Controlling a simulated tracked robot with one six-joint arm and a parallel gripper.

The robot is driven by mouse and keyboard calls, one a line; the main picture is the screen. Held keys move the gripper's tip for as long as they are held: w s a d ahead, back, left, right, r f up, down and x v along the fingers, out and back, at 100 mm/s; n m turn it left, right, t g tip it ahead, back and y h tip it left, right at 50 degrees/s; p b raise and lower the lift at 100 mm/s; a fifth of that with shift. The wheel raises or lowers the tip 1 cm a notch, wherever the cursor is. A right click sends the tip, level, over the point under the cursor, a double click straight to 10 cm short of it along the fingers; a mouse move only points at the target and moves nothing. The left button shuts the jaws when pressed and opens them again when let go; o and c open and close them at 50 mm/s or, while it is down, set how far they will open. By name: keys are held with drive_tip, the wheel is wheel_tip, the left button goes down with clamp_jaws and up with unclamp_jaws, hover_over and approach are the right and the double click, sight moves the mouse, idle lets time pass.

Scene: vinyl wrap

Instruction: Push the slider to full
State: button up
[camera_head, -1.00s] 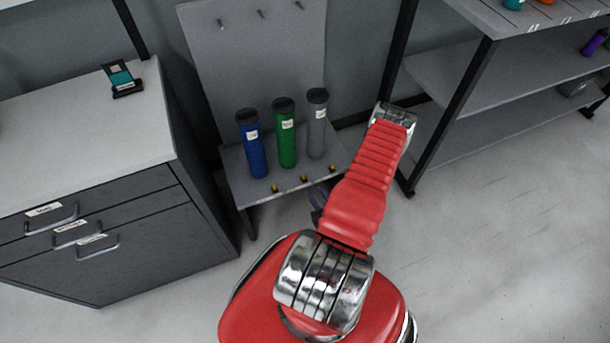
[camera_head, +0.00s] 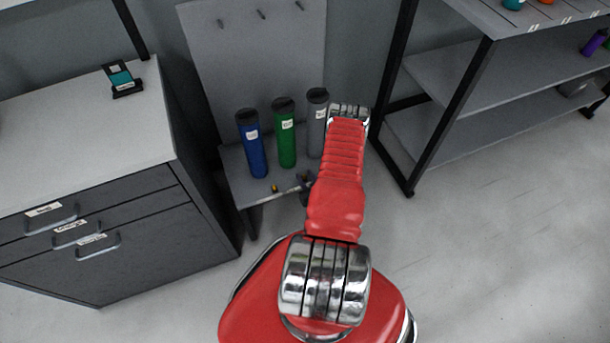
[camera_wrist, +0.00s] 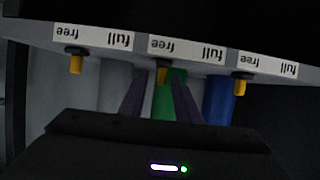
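Three yellow slider knobs show under a shelf edge in the wrist view: a left knob (camera_wrist: 76,64), a middle knob (camera_wrist: 162,77) and a right knob (camera_wrist: 240,86). Each sits by the upside-down word "free" on its white label strip (camera_wrist: 187,49); "full" is to the right of each. My gripper (camera_wrist: 160,78) has two dark fingers spread apart, with the middle knob showing between their tips; contact cannot be told. In the head view my gripper (camera_head: 306,184) is at the shelf's front edge. One knob (camera_head: 275,188) shows there; the others are hidden or unclear.
A blue tube (camera_head: 252,145), a green tube (camera_head: 285,135) and a grey tube (camera_head: 316,125) stand on the small shelf (camera_head: 240,185). A drawer cabinet (camera_head: 100,210) is at left, and a shelving rack (camera_head: 465,90) at right. Floor is clear at right.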

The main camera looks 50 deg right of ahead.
drive_tip(key=shift+w+d+f, duration=0.25)
drive_tip(key=shift+w+d, duration=0.05)
drive_tip(key=shift+w, duration=0.25)
drive_tip(key=shift+c, duration=0.5)
clamp_jaws()
